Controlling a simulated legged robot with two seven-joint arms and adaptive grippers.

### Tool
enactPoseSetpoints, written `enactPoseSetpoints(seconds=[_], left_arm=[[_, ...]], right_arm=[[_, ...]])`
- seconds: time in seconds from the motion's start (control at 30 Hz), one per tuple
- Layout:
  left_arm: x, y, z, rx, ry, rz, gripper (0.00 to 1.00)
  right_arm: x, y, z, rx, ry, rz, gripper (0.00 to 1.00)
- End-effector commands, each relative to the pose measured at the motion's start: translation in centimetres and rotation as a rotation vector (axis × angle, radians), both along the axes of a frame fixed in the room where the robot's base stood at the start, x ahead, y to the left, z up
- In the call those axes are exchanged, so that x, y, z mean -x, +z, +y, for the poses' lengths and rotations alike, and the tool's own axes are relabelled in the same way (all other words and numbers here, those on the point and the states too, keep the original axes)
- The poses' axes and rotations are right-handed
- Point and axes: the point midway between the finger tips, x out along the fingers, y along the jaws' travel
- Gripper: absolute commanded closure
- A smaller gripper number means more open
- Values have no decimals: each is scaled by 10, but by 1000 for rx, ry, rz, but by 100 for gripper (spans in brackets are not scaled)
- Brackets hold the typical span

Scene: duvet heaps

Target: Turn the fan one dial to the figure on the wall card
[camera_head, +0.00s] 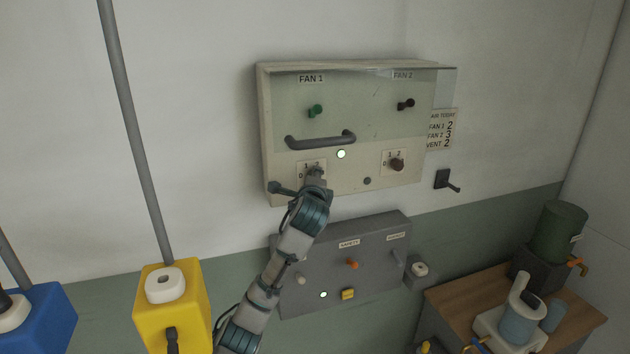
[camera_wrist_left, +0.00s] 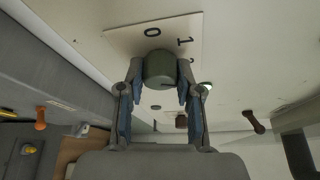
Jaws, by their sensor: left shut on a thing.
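The fan one dial (camera_wrist_left: 159,69) is a dark grey-green round knob on a white plate (camera_wrist_left: 125,40) with figures 0, 1 and part of a 2 in the left wrist view. My left gripper (camera_wrist_left: 160,84) has a finger on each side of it and is shut on it. In the head view my left gripper (camera_head: 315,178) covers most of the dial below the FAN 1 label (camera_head: 311,78). A dark line shows on the knob; I cannot tell which figure it points to. The wall card (camera_head: 440,128) reads FAN 1 2, FAN 2 3, VENT 2. My right gripper is out of view.
The beige fan box (camera_head: 275,120) has a clear cover with a grey bar handle (camera_head: 320,141) above the dial. A lit lamp (camera_head: 341,154) and the brown fan two dial (camera_head: 397,164) sit to the right. A grey safety box (camera_head: 375,280) is below, beside my arm.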

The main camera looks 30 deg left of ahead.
Motion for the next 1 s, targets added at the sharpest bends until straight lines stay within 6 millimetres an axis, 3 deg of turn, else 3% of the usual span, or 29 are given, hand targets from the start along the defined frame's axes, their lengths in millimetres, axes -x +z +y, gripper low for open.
enactPoseSetpoints(seconds=[0.67, 0.7, 0.77, 0.8, 1.0], left_arm=[[-1, -4, 0, -40, 1, 58, 100], [-1, -4, 0, -40, 1, 58, 61], [-1, -4, 0, -40, 0, 58, 46], [-1, -4, 0, -39, 1, 57, 40], [1, -1, 0, -40, 0, 52, 40]], right_arm=[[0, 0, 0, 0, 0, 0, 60], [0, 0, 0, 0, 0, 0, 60], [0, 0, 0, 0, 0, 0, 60], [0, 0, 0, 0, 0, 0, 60], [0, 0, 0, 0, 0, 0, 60]])
